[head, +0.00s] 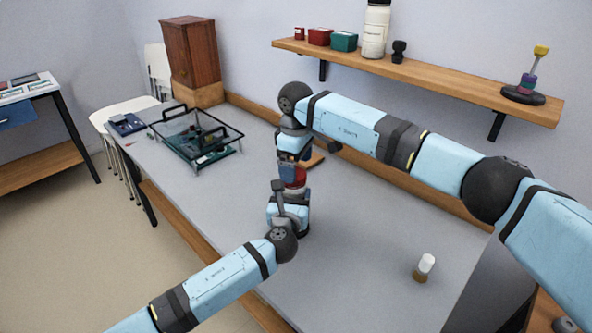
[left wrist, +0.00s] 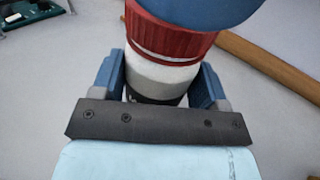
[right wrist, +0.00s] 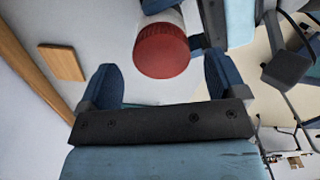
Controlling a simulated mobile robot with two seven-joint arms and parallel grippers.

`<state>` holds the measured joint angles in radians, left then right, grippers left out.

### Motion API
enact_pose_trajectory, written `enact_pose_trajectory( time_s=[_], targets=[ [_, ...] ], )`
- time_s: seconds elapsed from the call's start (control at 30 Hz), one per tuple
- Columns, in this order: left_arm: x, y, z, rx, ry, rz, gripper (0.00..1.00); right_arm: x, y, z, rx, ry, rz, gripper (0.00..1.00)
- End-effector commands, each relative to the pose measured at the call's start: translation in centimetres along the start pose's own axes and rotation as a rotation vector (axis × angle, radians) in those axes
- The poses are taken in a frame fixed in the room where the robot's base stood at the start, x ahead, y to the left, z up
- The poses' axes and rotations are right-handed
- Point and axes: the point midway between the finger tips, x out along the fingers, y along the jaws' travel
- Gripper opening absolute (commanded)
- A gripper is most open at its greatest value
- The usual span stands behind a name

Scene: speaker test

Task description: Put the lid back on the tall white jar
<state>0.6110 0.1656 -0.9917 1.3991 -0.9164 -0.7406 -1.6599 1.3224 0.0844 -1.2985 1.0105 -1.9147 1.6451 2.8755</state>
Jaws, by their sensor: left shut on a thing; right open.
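My left gripper (head: 291,194) is shut on a red-and-white cylinder (head: 294,174) above the table. In the left wrist view the cylinder (left wrist: 160,75) is between the fingers, with a ribbed red band above the white part and a blue surface above that. My right gripper (head: 295,153) is open just above it. In the right wrist view the round red end (right wrist: 162,50) is just beyond the open fingers, apart from them. A tall white jar (head: 375,32) stands on the wall shelf; its dark top is cut by the picture edge. I cannot tell which piece is the lid.
The grey table (head: 350,225) has free room at middle right. A small brown bottle with a white cap (head: 427,263) stands there. A glass-topped case (head: 197,135) is at the back left, a wooden board (right wrist: 62,62) near the back edge. The shelf (head: 440,85) holds several small things.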

Motion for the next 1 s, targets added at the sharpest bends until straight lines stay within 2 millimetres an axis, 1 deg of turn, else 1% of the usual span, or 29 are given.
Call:
enact_pose_trajectory(
  time_s=[0.03, 0.17, 0.37, 0.4, 0.47, 0.57, 0.67, 0.77, 1.0],
  targets=[
    [0.0, 0.1, -0.1, 0.002, 0.002, 0.001, 0.02, -0.9, 0.1, 0.0, 0.000, 0.002, 0.002, 0.90],
    [0.0, 0.1, -0.2, 0.002, 0.002, 0.001, 0.02, -2.0, 0.0, 0.0, 0.000, 0.001, 0.000, 0.90],
    [0.0, 0.0, -0.1, 0.002, 0.002, 0.001, 0.02, -2.0, 0.0, 0.0, 0.000, 0.000, -0.001, 0.90],
    [0.0, 0.0, -0.1, 0.002, 0.002, 0.001, 0.02, -2.0, 0.0, 0.0, 0.000, 0.000, -0.001, 0.87],
    [0.0, 0.0, -0.1, 0.002, 0.001, 0.001, 0.02, -2.0, 0.0, 0.0, -0.005, 0.000, -0.001, 0.87],
    [0.0, 0.0, -0.1, 0.002, 0.002, 0.001, 0.02, -2.1, 0.0, 0.0, -0.050, 0.000, 0.000, 0.87],
    [0.0, 0.0, -0.1, 0.002, 0.001, 0.001, 0.02, -2.2, 0.0, 0.0, -0.164, 0.000, 0.000, 0.87],
    [0.0, 0.0, -0.1, 0.002, 0.001, 0.001, 0.02, -2.3, 0.0, -0.1, -0.347, 0.000, 0.001, 0.87],
    [0.0, 0.0, -0.1, 0.002, 0.001, 0.001, 0.02, -2.6, -0.1, -0.2, -0.876, 0.001, 0.000, 0.87]
  ],
)
